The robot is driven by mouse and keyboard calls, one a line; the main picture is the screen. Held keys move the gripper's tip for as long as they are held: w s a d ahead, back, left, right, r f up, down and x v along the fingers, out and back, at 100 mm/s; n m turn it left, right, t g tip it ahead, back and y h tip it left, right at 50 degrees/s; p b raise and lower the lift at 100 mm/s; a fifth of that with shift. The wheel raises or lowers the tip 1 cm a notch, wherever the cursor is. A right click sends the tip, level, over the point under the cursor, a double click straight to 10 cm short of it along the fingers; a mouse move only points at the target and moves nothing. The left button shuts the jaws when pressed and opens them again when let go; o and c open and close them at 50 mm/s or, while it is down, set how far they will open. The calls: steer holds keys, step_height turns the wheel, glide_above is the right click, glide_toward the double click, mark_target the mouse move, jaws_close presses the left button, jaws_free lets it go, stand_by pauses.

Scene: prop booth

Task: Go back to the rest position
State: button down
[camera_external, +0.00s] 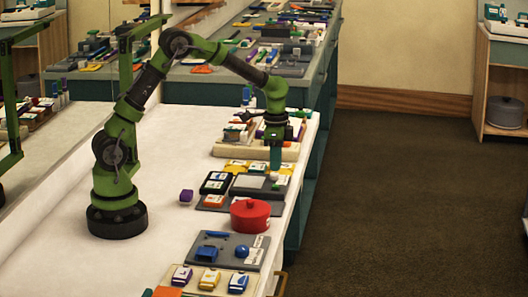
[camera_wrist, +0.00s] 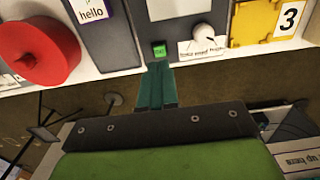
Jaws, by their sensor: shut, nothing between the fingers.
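My gripper (camera_external: 276,166) points down over the right edge of the white table (camera_external: 170,180), above a grey board (camera_external: 245,189) with a white round knob (camera_external: 275,177). In the wrist view the closed fingers (camera_wrist: 157,72) are together with nothing between them. Their tips are close to a small green block (camera_wrist: 159,50) beside the white knob (camera_wrist: 202,32). I cannot tell whether they touch it. My arm reaches out to the right from its base, bent at the elbow.
A red lidded pot (camera_external: 250,215) stands just in front of my gripper. A yellow puzzle-like piece (camera_external: 238,166) and a tray of items (camera_external: 262,148) lie behind. The table between my base and the boards is mostly clear.

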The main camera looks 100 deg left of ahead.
steer(key=shift+f, duration=0.1)
steer(key=shift+s+d+f+n, duration=0.25)
steer(key=shift+s+f+n, duration=0.05)
steer(key=shift+s, duration=0.3)
steer(key=s+d+r+m+t+y, duration=0.1)
steer(key=s+d+r+m+t, duration=0.1)
steer(key=s+d+r, duration=0.4)
steer(key=s+d+r+m+t+y, duration=0.1)
steer(key=s+d+r+t, duration=0.4)
steer(key=d+r, duration=0.6)
steer(key=s+d+m, duration=0.1)
steer(key=s+d, duration=0.1)
steer(key=d, duration=0.2)
steer(key=shift+d+m, duration=0.3)
steer(key=shift+d, duration=0.1)
steer(key=shift+s, duration=0.1)
